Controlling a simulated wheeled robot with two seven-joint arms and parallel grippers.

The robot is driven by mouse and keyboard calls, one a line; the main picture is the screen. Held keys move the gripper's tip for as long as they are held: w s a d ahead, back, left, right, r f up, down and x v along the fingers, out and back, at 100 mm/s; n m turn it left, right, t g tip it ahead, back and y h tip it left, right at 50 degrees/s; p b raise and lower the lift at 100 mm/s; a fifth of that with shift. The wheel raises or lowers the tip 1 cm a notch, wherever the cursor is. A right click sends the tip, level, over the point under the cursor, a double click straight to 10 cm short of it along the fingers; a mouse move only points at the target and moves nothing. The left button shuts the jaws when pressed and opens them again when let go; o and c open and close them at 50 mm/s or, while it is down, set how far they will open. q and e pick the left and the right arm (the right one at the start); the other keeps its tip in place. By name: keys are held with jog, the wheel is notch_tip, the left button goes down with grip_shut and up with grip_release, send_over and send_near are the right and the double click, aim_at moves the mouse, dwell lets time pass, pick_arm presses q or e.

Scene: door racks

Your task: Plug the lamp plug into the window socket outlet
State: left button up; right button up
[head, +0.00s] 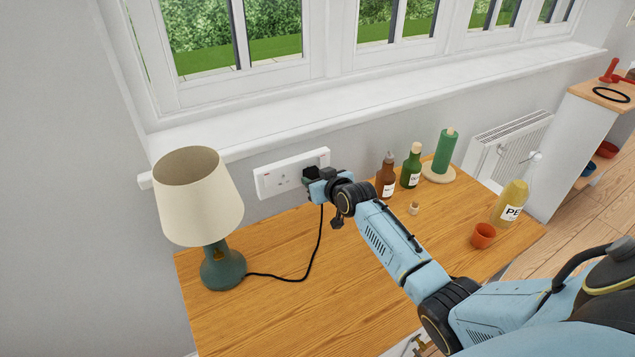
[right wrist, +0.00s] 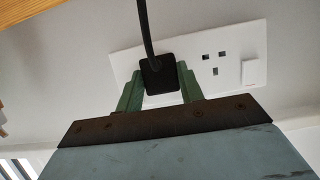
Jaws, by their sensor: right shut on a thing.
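A white double socket outlet (head: 275,178) is on the wall below the window sill, behind the table. My right gripper (head: 313,174) is in front of its right half. In the right wrist view, the green fingers (right wrist: 162,88) are shut on the black lamp plug (right wrist: 158,74). The plug covers one half of the socket faceplate (right wrist: 235,75); the other half shows bare holes. I cannot tell whether the plug's pins are in the socket. The black cord (head: 318,245) runs from the plug to the lamp (head: 200,200) at the table's left. My left gripper is not in view.
On the wooden table (head: 290,310), a brown bottle (head: 386,176), a green bottle (head: 411,166), a green roll on a stand (head: 445,150), a cork (head: 414,208), an orange cup (head: 483,236) and a yellow bottle (head: 511,203) stand to the right. The sill (head: 340,115) overhangs the socket.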

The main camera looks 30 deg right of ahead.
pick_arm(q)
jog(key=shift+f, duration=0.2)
pick_arm(e)
jog(key=shift+w+r, duration=0.1)
jog(key=shift+w, duration=0.15)
jog(key=o, duration=1.2)
jog(key=shift+c, duration=0.2)
jog(key=shift+s, duration=0.1)
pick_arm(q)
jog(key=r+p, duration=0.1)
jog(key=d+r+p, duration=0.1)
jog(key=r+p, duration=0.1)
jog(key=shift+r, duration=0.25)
pick_arm(e)
jog(key=v, duration=1.3)
jog(key=shift+a, duration=0.1)
